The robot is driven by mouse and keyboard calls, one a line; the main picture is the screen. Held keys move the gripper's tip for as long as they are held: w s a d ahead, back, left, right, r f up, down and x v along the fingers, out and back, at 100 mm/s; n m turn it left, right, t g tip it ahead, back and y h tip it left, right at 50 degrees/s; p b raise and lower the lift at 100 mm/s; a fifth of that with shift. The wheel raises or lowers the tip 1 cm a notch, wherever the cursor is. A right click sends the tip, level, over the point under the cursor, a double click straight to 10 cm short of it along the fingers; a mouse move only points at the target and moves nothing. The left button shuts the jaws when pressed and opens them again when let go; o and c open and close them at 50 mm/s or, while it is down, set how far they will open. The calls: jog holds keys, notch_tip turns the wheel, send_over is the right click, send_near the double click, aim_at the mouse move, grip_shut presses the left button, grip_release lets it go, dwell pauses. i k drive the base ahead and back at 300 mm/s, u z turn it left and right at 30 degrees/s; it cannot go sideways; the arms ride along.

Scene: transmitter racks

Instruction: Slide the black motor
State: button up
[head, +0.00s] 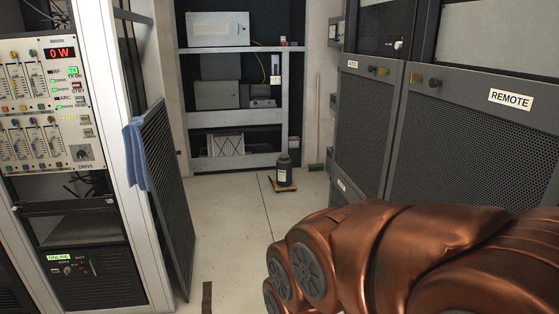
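A small dark upright object with a rounded body and narrower top (284,172) stands on the floor near the far end of the aisle. It may be the black motor, but it is too small to tell for sure. It sits on a low, flat tan board (291,187). My copper-coloured arm fills the lower right and is well apart from it. My gripper is outside the view.
A rack with a red display (62,53) stands at left, its mesh door (168,190) swung into the aisle with a blue cloth (136,150) on it. Mesh-fronted cabinets (470,140) line the right. Shelves (235,119) stand at the back. The floor between is mostly clear.

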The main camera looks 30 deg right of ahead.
aim_at(284, 181)
jog(key=z, duration=0.75)
jog(key=i, duration=6.15)
jog(key=z, duration=1.45)
jog(key=i, duration=1.15)
jog(key=u, duration=0.6)
